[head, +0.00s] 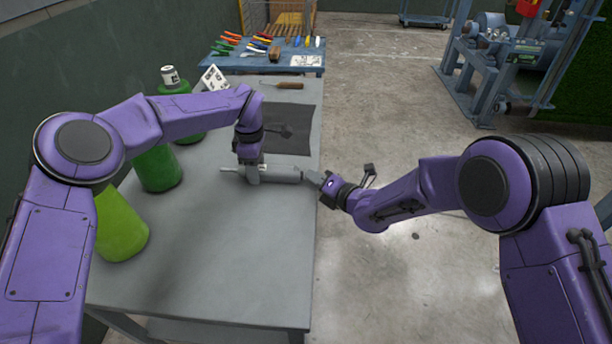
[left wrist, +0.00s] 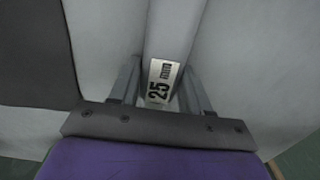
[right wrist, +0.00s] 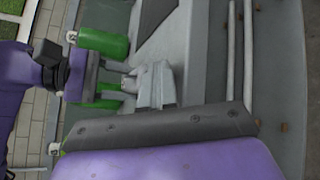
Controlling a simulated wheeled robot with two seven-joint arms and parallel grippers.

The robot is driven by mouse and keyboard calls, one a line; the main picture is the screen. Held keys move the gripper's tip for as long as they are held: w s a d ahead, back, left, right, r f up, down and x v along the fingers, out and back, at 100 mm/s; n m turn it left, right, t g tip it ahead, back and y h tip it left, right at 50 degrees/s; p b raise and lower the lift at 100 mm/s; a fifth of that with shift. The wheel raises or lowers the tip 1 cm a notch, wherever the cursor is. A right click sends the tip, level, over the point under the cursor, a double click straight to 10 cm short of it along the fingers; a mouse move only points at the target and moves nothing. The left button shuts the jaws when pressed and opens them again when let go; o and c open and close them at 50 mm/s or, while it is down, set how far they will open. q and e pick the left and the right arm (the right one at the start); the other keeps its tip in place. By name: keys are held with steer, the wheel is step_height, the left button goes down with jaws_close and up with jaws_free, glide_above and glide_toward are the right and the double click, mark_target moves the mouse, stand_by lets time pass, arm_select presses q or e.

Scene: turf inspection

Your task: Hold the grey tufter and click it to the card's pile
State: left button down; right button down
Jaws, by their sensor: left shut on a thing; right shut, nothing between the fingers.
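The grey tufter (head: 282,173) is a long cylinder with a thin tip at its left end, lying level just over or on the grey table. My left gripper (head: 250,178) is shut around its body. In the left wrist view, the tufter (left wrist: 175,28) runs between the fingers, with a white "25" label (left wrist: 162,80) on it. My right gripper (head: 314,178) is shut and empty, close to the tufter's right end by the table edge; contact is unclear. In the right wrist view its fingers (right wrist: 156,85) are together. A white card with dark marks (head: 215,77) stands tilted at the back left.
A dark mat (head: 292,140) and a wooden-handled tool (head: 283,85) lie behind. A blue bench (head: 310,70) holds several tools. The table's front (head: 215,275) is clear.

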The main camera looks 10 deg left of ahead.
steer(key=shift+d, duration=0.85)
steer(key=d, duration=0.5)
stand_by(0.3)
arm_select(q)
steer(key=shift+c, duration=2.2)
jaws_free()
